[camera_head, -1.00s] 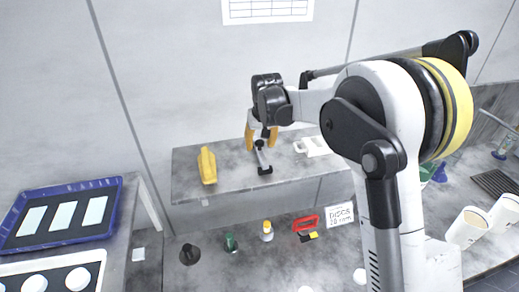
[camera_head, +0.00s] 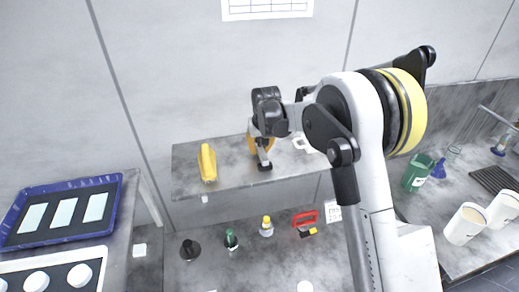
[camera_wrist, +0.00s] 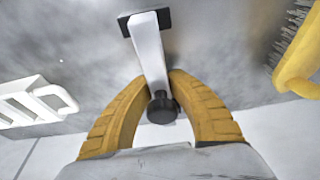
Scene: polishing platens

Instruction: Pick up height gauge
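The height gauge (camera_head: 265,160) is a slim pale grey bar with a black foot and a black knob, above the raised shelf. My gripper (camera_head: 262,148) points down at it, with its yellow fingers on either side of the bar. In the wrist view, my gripper (camera_wrist: 162,76) has its fingertips closed in on the bar of the height gauge (camera_wrist: 149,48), with the black knob between the fingers. The gripper looks shut on the bar. I cannot tell whether the foot is clear of the shelf.
The shelf (camera_head: 225,180) also bears a yellow brush (camera_head: 207,163) at left and a white rack (camera_head: 302,145) at right. Below are a green-capped bottle (camera_head: 231,240), a yellow-capped bottle (camera_head: 267,228) and a red-handled item (camera_head: 304,220). A blue tray (camera_head: 66,236) lies at far left.

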